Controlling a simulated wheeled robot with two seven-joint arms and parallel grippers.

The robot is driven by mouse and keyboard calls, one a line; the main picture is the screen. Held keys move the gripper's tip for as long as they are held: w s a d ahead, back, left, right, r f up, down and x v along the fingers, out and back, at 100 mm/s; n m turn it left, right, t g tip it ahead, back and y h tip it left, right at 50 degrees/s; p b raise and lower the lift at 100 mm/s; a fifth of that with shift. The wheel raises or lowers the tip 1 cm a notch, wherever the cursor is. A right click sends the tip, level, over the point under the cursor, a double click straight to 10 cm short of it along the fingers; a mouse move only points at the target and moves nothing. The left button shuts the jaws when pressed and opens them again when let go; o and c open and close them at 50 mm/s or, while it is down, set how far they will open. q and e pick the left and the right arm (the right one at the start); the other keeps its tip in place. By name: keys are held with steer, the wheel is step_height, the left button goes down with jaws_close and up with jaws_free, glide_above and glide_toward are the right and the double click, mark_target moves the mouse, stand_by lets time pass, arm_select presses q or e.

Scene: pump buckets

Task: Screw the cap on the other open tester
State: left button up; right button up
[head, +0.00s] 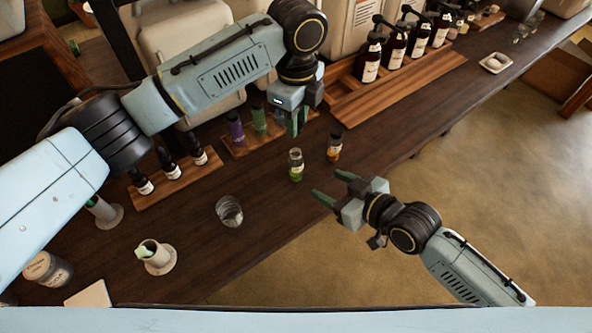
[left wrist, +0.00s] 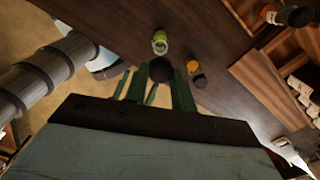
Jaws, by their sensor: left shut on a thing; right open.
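The open tester (head: 296,166), a small clear bottle with green contents and no cap, stands upright on the dark counter. It also shows in the left wrist view (left wrist: 160,43). My left gripper (head: 293,130) hangs above and behind it, apart from it. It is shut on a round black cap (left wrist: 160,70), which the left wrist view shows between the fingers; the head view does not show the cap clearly. An amber tester (head: 333,148) with a black cap stands just right of the open one. My right gripper (head: 326,194) is open and empty, near the counter's front edge.
A wooden board (head: 238,153) with purple and green testers lies behind. Dark dropper bottles (head: 172,167) stand on a board at left. A glass (head: 229,211) and a white cup (head: 155,256) stand nearer. Pump bottles (head: 371,58) line a wooden tray at the back right.

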mark_target(301, 169)
steer(key=shift+a+r, duration=0.2)
steer(key=shift+r, duration=0.2)
steer(key=shift+w, duration=0.1)
steer(key=x, duration=1.2)
steer(key=shift+r, duration=0.1)
jaws_close()
